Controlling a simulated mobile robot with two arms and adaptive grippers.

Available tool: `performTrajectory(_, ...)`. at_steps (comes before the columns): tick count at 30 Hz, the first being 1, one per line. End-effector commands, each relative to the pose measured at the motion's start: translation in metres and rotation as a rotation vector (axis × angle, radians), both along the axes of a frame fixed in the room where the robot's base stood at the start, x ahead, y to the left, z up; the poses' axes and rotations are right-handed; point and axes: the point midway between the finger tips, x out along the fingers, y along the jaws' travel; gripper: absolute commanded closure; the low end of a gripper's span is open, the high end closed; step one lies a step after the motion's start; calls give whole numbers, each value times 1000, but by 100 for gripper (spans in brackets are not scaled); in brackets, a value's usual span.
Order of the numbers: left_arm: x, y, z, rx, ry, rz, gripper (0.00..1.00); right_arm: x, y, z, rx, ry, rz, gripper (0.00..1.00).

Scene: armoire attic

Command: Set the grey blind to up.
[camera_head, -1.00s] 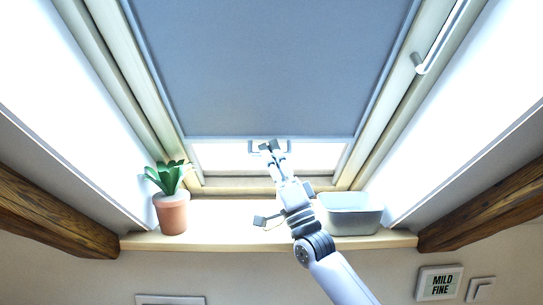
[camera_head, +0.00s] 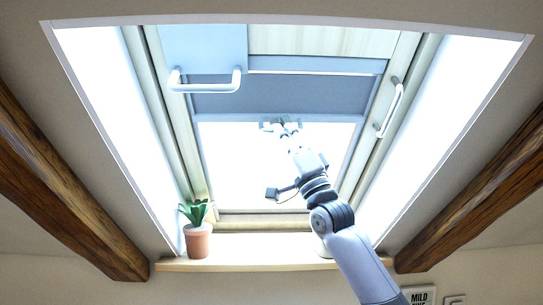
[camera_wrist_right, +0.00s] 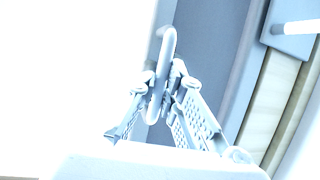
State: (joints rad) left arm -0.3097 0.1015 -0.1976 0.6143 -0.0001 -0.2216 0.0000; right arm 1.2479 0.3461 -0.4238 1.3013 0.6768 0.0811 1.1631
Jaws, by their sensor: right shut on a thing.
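The grey blind (camera_head: 290,95) hangs in the upper part of the skylight window in the head view. Only a short band of it shows, with bright glass below its bottom edge. The blind also shows as a grey strip in the right wrist view (camera_wrist_right: 210,45). My right gripper (camera_head: 282,127) is at the blind's bottom edge. In the right wrist view its fingers are shut on a pale looped handle (camera_wrist_right: 165,70) at that edge. The grip is partly hidden by the gripper itself in the head view. My left gripper is not in view.
A potted plant (camera_head: 198,238) stands on the sill (camera_head: 240,264) at the left. A white bar handle (camera_head: 205,82) hangs at the window's upper left, and another (camera_head: 390,107) is on the right frame. Wooden beams (camera_head: 65,190) flank the window.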

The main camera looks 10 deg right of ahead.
Motion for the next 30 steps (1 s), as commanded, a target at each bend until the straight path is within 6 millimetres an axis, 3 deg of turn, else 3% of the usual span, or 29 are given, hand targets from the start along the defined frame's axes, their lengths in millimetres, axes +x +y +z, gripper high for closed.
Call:
performTrajectory(3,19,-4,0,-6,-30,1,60,-20,8,18,-3,-3,7,100)
performTrajectory(7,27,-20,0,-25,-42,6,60,-35,10,34,-3,-2,6,100)
performTrajectory(12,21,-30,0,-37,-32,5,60,-45,11,45,-3,-2,2,100)
performTrajectory(18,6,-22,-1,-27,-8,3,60,-48,12,48,-4,-2,1,100)
performTrajectory(26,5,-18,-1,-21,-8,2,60,-48,12,48,-4,-1,0,100)
performTrajectory(27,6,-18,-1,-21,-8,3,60,-48,12,48,-4,-1,0,89)
performTrajectory(30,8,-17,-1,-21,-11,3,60,-48,12,48,-4,0,1,82)
